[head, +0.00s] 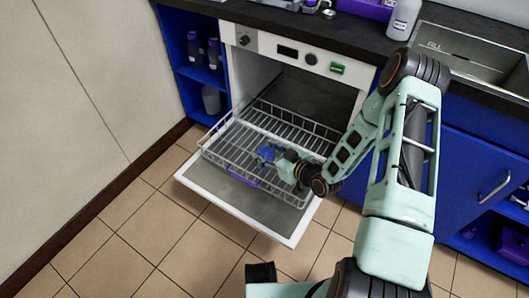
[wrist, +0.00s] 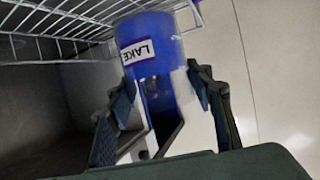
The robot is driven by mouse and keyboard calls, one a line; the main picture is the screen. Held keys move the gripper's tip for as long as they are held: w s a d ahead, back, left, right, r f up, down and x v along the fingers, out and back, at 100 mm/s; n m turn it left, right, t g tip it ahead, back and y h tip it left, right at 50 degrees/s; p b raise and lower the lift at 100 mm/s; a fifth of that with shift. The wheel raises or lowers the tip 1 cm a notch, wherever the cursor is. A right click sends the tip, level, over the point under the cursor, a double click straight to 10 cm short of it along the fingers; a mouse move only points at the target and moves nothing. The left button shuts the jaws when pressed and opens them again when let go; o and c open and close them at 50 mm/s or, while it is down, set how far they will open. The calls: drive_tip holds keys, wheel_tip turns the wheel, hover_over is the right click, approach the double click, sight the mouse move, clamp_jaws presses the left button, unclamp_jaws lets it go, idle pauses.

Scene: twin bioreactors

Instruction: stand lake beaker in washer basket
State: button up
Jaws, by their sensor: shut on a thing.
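The lake beaker (wrist: 158,28) is blue with a white label reading LAKE, seen between my fingers in the wrist view. My gripper (wrist: 163,100) is shut on it. In the head view the beaker is a small blue shape (head: 266,153) at the end of my gripper (head: 273,157), over the washer basket (head: 214,157). The basket is a wire rack pulled out above the open washer door. Its wires (wrist: 65,22) also show behind and beside the beaker in the wrist view. I cannot tell whether the beaker touches the basket.
The open washer door (head: 250,207) lies flat below the basket. A blue shelf with bottles (head: 195,47) and a grey cup (head: 211,99) stands left of the washer. A sink (head: 470,58) and a white bottle (head: 403,18) are on the counter. The tiled floor in front is clear.

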sight(267, 147)
drive_tip(key=w, duration=0.1)
drive_tip(key=w+f, duration=0.1)
drive_tip(key=w, duration=0.1)
drive_tip(key=w+f+b, duration=0.1)
drive_tip(key=shift+w+a+f, duration=0.2)
drive_tip(key=shift+w+a, duration=0.1)
drive_tip(key=shift+a, duration=0.1)
drive_tip(key=shift+w+a+f+b, duration=0.15)
drive_tip(key=shift+w+f+b, duration=0.6)
drive_tip(key=shift+f, duration=0.7)
drive_tip(key=shift+w+a+f+b, duration=0.1)
drive_tip(key=shift+w+f+b, duration=0.4)
drive_tip(key=shift+w+f, duration=0.75)
drive_tip(key=shift+w+a+f+b, duration=0.15)
drive_tip(key=shift+w+f+b, duration=0.5)
drive_tip(key=shift+f, duration=1.05)
drive_tip(key=shift+f, duration=0.15)
drive_tip(key=o, duration=1.2)
